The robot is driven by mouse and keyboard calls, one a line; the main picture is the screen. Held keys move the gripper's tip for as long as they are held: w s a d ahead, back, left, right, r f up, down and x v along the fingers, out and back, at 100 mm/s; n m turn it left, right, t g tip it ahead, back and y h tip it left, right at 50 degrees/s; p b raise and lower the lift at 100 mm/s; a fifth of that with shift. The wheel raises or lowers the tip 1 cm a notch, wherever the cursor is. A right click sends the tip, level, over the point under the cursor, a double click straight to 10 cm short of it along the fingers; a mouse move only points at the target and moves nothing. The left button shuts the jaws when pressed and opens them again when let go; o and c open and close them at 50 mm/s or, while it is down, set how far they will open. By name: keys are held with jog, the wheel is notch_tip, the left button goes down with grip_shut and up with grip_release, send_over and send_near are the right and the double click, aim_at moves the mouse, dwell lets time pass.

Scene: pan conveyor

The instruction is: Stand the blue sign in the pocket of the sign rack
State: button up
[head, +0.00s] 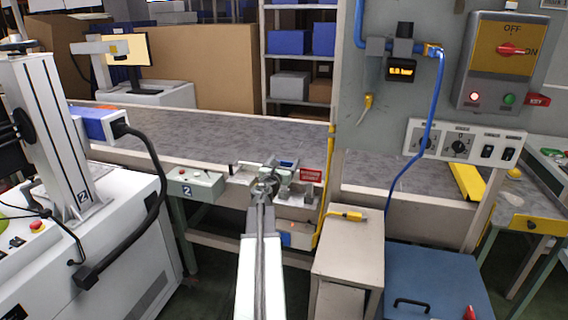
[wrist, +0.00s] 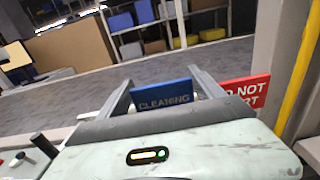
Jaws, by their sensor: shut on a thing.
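The blue sign (wrist: 163,95), lettered "CLEANING", is between the two fingers of my gripper (wrist: 163,82) in the wrist view. My gripper is shut on it, and the sign looks roughly upright. In the head view my gripper (head: 278,175) is at the front edge of the conveyor, with a small piece of the blue sign (head: 287,163) showing beyond it. A pale rack-like fixture (head: 298,200) sits just under and right of the gripper. I cannot make out its pocket, which my arm partly hides.
A red sign (head: 311,175) stands close to the right of my gripper; it also shows in the wrist view (wrist: 249,90). A yellow pole (head: 326,190) rises beside it. A control box (head: 194,184) is to the left. The grey conveyor belt (head: 220,133) behind is clear.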

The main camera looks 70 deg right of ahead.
jog(key=shift+f+b, duration=0.8)
jog(key=shift+f, duration=0.1)
jog(key=o, duration=2)
jog(key=shift+c, duration=0.2)
jog(key=a, duration=0.7)
jog(key=shift+s+a, duration=0.3)
jog(key=shift+a, duration=0.1)
